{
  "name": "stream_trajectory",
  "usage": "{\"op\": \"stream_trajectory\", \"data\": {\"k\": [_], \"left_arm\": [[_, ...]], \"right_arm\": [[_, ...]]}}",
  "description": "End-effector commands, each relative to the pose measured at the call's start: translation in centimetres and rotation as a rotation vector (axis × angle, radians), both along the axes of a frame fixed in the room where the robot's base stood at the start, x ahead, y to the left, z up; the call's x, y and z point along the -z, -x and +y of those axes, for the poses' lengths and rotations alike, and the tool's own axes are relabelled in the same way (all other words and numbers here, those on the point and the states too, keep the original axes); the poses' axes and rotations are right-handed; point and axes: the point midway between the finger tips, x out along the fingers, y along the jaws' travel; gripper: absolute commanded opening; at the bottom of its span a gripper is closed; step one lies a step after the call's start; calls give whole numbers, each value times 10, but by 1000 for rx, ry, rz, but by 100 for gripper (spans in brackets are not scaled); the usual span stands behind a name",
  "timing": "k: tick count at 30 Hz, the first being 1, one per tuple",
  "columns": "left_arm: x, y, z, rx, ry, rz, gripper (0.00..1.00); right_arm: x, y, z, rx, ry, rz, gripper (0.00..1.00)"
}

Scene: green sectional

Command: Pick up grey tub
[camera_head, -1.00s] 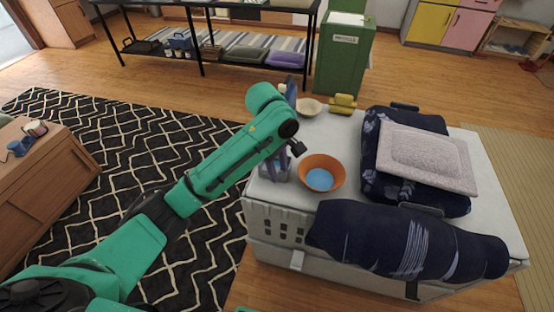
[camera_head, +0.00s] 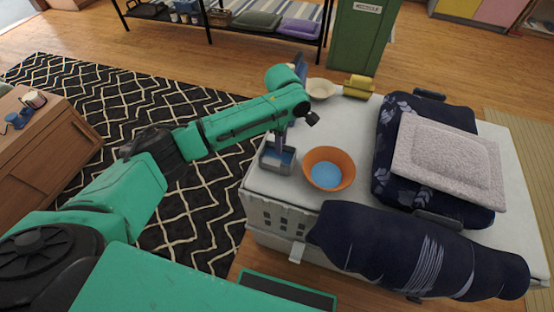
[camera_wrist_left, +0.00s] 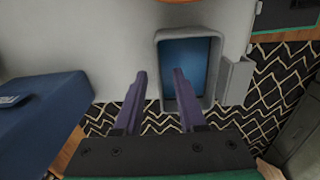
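The grey tub (camera_head: 276,169) is a small open box with a blue inside. It stands on the left edge of the pale chest top, just left of an orange bowl (camera_head: 343,158) with a blue inside. My left gripper (camera_head: 281,143) points down over the tub and hides part of it. In the left wrist view, the purple fingers of my left gripper (camera_wrist_left: 160,74) are apart with nothing between the tips. The right finger overlaps the tub (camera_wrist_left: 215,72), and the left finger shows outside its left wall. I cannot tell whether they touch it. My right gripper is not in view.
A dark blue patterned bundle (camera_head: 410,250) lies along the chest's front. A cream bowl (camera_head: 320,89) and a yellow object (camera_head: 358,86) stand behind. The pale chest top (camera_head: 350,115) has some bare room.

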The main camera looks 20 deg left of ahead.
Motion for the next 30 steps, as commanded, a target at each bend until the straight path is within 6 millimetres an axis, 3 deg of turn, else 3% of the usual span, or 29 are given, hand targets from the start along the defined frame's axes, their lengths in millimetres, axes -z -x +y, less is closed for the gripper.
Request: {"op": "stream_trajectory", "data": {"k": [3, 9, 12, 13, 30], "left_arm": [[15, 0, 0, 0, 0, -1, 40], [16, 0, 0, 1, 1, -1, 40], [16, 0, 0, 1, 1, -1, 2], [16, 0, 0, 1, 1, -1, 0], [16, 0, -1, 2, 1, -1, 0]], "right_arm": [[3, 0, 0, 0, 0, 0, 50], [3, 6, 0, 0, 1, 9, 50], [3, 8, -1, 0, 2, 13, 50], [3, 9, -1, 0, 1, 14, 50], [3, 10, -2, 0, 4, 17, 50]]}}
